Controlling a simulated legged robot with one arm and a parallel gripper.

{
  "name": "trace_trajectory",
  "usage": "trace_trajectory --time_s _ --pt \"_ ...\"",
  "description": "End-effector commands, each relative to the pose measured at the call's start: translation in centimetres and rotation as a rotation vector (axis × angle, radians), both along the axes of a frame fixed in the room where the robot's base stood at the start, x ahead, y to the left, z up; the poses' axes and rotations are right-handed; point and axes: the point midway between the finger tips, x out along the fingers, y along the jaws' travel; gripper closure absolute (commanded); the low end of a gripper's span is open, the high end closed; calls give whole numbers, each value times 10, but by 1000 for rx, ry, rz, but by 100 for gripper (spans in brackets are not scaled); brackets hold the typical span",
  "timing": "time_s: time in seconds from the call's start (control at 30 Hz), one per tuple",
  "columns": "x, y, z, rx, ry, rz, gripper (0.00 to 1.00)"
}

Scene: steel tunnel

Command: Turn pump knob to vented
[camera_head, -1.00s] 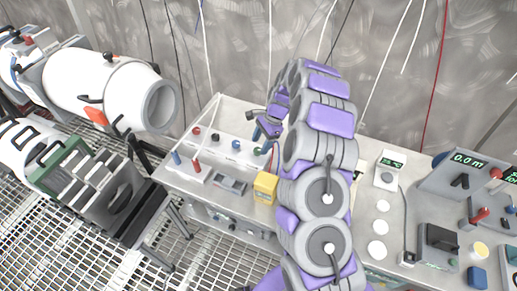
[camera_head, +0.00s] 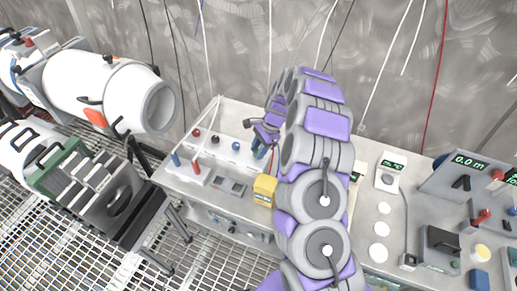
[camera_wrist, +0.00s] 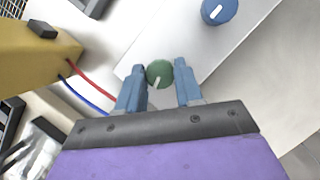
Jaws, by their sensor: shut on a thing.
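A green knob (camera_wrist: 159,73) with a white pointer line sits on a white panel (camera_wrist: 190,35) in the wrist view. The pointer runs down and slightly left toward my gripper. My gripper (camera_wrist: 160,75) has its two blue fingers on either side of the knob, shut on it. In the head view my gripper (camera_head: 260,148) reaches down to the right end of the white knob panel (camera_head: 222,149), and the green knob is hidden there. I cannot read any label for vented.
A blue knob (camera_wrist: 219,10) is beside the green one. A yellow box (camera_wrist: 35,55) with red and blue wires stands close at left. In the head view, red (camera_head: 196,132) and black (camera_head: 215,139) knobs are farther left. Instruments with green displays (camera_head: 470,160) fill the bench's right.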

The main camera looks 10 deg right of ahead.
Motion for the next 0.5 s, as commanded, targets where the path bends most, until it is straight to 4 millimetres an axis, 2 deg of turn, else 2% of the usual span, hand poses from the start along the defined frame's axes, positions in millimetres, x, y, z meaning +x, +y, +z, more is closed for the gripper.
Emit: trace_trajectory --time_s 0.03,0.17,0.5 --pt "0 0 0 0 -1 0 83" --pt "1 0 0 0 -1 0 95" --pt "1 0 1 0 1 53 95"
